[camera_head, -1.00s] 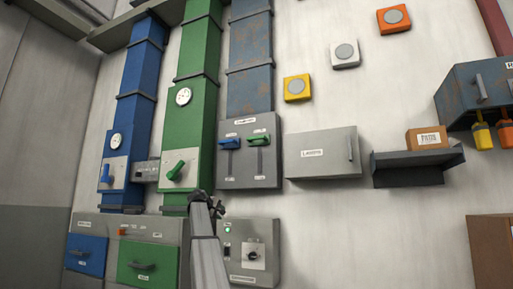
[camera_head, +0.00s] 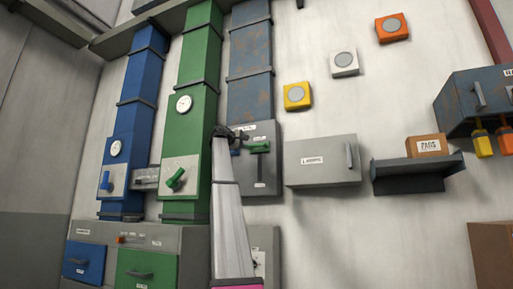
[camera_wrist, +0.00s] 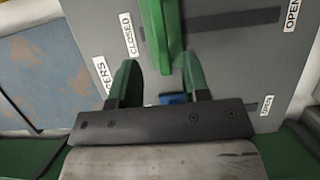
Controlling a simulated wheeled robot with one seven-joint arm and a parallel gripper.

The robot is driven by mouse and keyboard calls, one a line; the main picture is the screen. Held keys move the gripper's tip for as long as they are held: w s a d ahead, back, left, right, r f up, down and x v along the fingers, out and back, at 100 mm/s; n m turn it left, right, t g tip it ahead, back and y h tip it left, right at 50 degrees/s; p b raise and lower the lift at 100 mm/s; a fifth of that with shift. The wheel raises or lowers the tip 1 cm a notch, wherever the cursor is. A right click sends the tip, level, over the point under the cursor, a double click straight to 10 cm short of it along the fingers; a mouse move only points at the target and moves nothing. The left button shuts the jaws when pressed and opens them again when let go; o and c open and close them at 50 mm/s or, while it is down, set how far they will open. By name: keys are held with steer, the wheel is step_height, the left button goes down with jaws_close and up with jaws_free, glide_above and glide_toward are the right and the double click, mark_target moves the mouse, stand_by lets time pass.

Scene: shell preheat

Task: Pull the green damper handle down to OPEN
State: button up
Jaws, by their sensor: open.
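The green damper handle (camera_head: 260,147) sits near the top of its slot on the grey damper panel (camera_head: 260,185). In the wrist view the green handle (camera_wrist: 165,30) lies ahead of and between the finger lines, near the CLOSED label, with OPEN at the slot's other end. My gripper (camera_head: 226,133) is at the panel's upper left and hides most of the blue handle beside the green one. In the wrist view my gripper (camera_wrist: 160,75) has its fingers apart. A small blue piece (camera_wrist: 172,98) shows between them. I cannot tell whether a finger touches the green handle.
Blue (camera_head: 116,150) and green (camera_head: 187,110) ducts with their own levers stand left of the panel. A grey box (camera_head: 318,160) and a dark shelf (camera_head: 415,177) are to its right. Wall below the grey box is clear.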

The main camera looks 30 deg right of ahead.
mark_target(255, 145)
steer(key=x, duration=0.8)
steer(key=shift+w+d, duration=0.15)
steer(key=shift+d, duration=0.05)
steer(key=shift+f, duration=0.1)
jaws_close()
